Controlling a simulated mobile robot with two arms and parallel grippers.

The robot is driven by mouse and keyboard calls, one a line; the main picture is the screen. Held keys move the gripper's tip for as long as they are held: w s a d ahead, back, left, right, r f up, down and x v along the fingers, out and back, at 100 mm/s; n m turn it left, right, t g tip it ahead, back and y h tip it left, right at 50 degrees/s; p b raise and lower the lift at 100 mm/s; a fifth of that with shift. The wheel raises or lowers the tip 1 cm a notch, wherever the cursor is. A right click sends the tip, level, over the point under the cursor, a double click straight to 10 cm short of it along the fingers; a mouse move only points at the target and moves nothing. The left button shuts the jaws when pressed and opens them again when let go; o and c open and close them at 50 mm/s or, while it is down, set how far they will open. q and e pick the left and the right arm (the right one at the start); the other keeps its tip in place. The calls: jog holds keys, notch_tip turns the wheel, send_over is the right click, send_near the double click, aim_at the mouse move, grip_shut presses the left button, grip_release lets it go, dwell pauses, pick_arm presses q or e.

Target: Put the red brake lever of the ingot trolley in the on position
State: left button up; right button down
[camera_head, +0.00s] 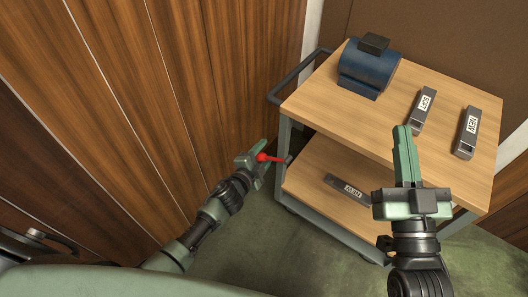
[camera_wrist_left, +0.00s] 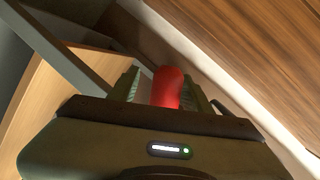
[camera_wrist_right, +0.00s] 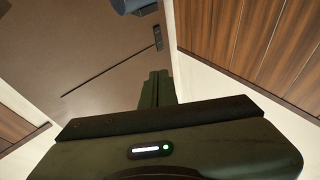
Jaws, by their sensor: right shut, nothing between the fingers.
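The red brake lever (camera_head: 272,159) sticks out to the left from the trolley's near left post, with its round knob at the left end. My left gripper (camera_head: 259,150) is at the knob. In the left wrist view the red knob (camera_wrist_left: 168,86) sits between the two spread fingers (camera_wrist_left: 165,92), with a visible gap on its left side. The trolley (camera_head: 310,112) has a wooden top and a lower shelf. My right gripper (camera_head: 403,140) is shut and empty, pointing up in front of the trolley's top. Its closed fingers show in the right wrist view (camera_wrist_right: 158,88).
A blue machine part (camera_head: 368,70) and two labelled grey ingots (camera_head: 422,110) (camera_head: 466,132) are on the top. Another ingot (camera_head: 347,189) lies on the lower shelf. A dark handle (camera_head: 297,80) projects at the left. A wood-panelled wall (camera_head: 180,80) stands close on the left.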

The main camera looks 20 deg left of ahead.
aim_at(258, 160)
pick_arm(q)
jog(key=shift+r, duration=0.15)
jog(key=p+v, duration=0.2)
jog(key=v, duration=0.5)
jog(key=shift+s, duration=0.4)
pick_arm(e)
notch_tip(258, 160, down, 11)
jog(key=d+g+h, duration=0.1)
jog(key=g+h, duration=0.1)
jog(key=g, duration=0.4)
jog(key=shift+d+g, duration=0.3)
jog(key=shift+f, duration=0.1)
